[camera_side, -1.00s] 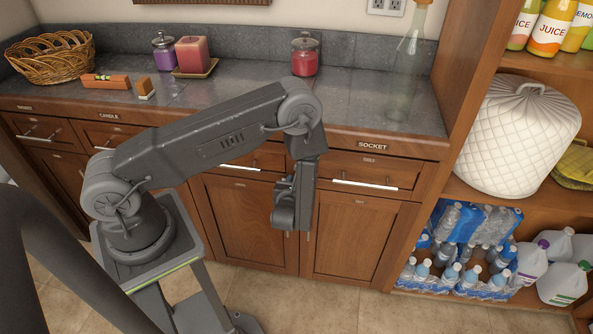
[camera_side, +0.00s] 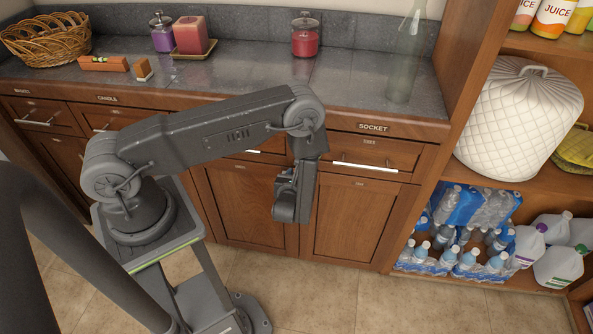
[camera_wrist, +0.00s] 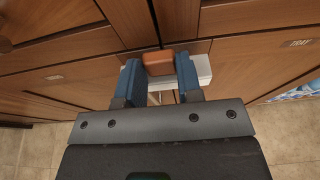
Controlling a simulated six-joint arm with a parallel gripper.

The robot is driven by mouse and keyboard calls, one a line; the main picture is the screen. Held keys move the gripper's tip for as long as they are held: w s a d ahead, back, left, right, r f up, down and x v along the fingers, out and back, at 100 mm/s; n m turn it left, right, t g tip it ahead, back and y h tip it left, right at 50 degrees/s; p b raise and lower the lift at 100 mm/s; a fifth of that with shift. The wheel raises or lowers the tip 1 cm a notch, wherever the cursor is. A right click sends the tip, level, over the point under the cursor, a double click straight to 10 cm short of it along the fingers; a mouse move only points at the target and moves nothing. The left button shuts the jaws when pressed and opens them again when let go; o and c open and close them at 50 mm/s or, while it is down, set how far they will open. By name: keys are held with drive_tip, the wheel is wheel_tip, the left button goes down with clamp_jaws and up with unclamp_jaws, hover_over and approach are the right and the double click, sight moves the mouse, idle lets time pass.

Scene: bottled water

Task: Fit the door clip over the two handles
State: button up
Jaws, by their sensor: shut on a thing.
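My gripper (camera_wrist: 158,64) has two blue fingers and is shut on a brown-orange block, which looks like the grip of the door clip (camera_wrist: 157,63). A white part (camera_wrist: 203,68) shows behind the fingers, and it looks like the clip's body. In the side view my gripper (camera_side: 288,205) hangs in front of the two lower cabinet doors, near where they meet. The left door (camera_side: 238,205) and right door (camera_side: 345,225) look shut. The clip is hidden in the side view. The two handles are mostly hidden, so I cannot tell whether the clip touches them.
Drawers run above the doors, one with a white bar handle (camera_side: 363,168). The counter (camera_side: 250,80) holds a basket (camera_side: 45,38), candles and jars. Bottled water (camera_side: 465,205) and jugs (camera_side: 560,265) stand on the right shelf. The tiled floor (camera_side: 320,295) below is clear.

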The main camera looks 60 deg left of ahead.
drive_tip(key=shift+f, duration=0.65)
drive_tip(key=shift+f, duration=1.75)
idle(0.8)
drive_tip(key=o, duration=1)
drive_tip(key=v, duration=1.3)
drive_tip(key=shift+s+d+r, duration=0.2)
drive_tip(key=shift+s+d, duration=0.05)
drive_tip(key=shift+s, duration=0.05)
